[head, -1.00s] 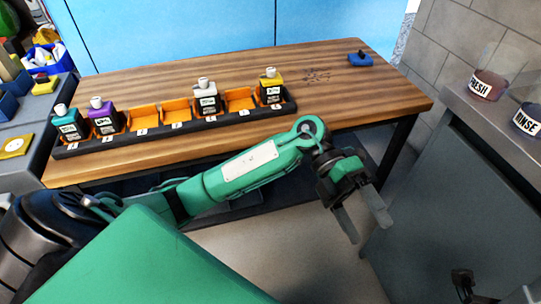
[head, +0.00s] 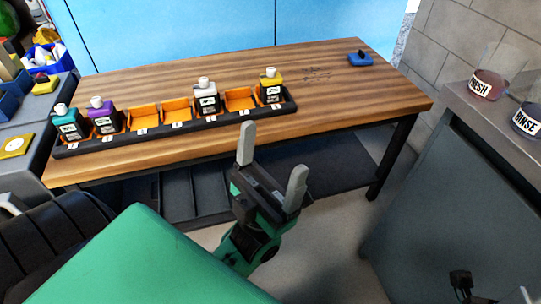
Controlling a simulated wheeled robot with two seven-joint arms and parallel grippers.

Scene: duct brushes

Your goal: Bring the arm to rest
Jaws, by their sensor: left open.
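My left gripper (head: 271,167) is open and empty, its two grey fingers apart and pointing up in the head view. It shows in front of the wooden table's near edge, with the dark lower shelf behind it. My green left arm is folded back close to my body, and part of it is hidden behind my green body cover. At the lower right edge, a small dark part (head: 461,282) shows that may be my right gripper; I cannot tell its state.
A black rack (head: 175,135) with orange slots holds several bottles on the wooden table (head: 340,100). A blue item (head: 360,59) lies at the back right. The FRESH jar (head: 487,85) and RINSE jar (head: 527,120) stand on the right counter. Grey floor is clear between.

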